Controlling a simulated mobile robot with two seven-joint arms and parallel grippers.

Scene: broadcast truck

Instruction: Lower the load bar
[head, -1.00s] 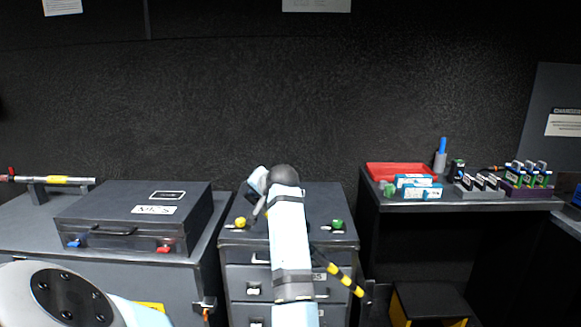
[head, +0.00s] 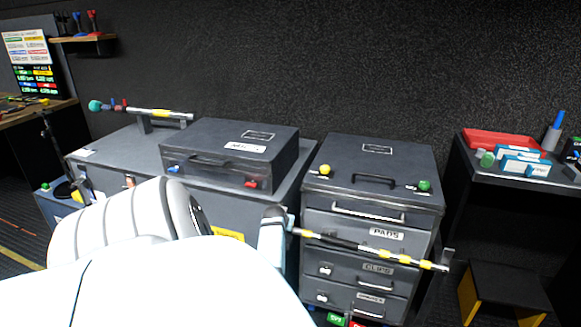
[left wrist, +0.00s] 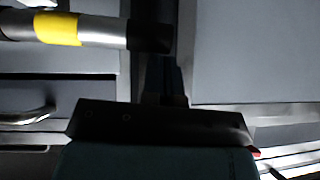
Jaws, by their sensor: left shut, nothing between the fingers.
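The load bar (head: 370,250) is a thin black and silver rod with yellow bands. It lies across the front of the drawer unit, its right end lower, by a grey upright bracket (head: 446,259). Its left end is beside my left wrist. In the left wrist view a bar end with a yellow band and dark tip (left wrist: 150,38) shows at the upper left. My left gripper (left wrist: 165,88) is shut and empty, close to that end; I cannot tell whether they touch. My arm hides it in the head view. My right gripper is not in view.
The drawer unit (head: 375,160) has a yellow knob (head: 325,169) and a green knob (head: 424,186) on top. A dark case (head: 230,140) sits left of it. Another banded rod (head: 160,112) rests on a stand behind. A shelf with a red tray (head: 500,143) is at right.

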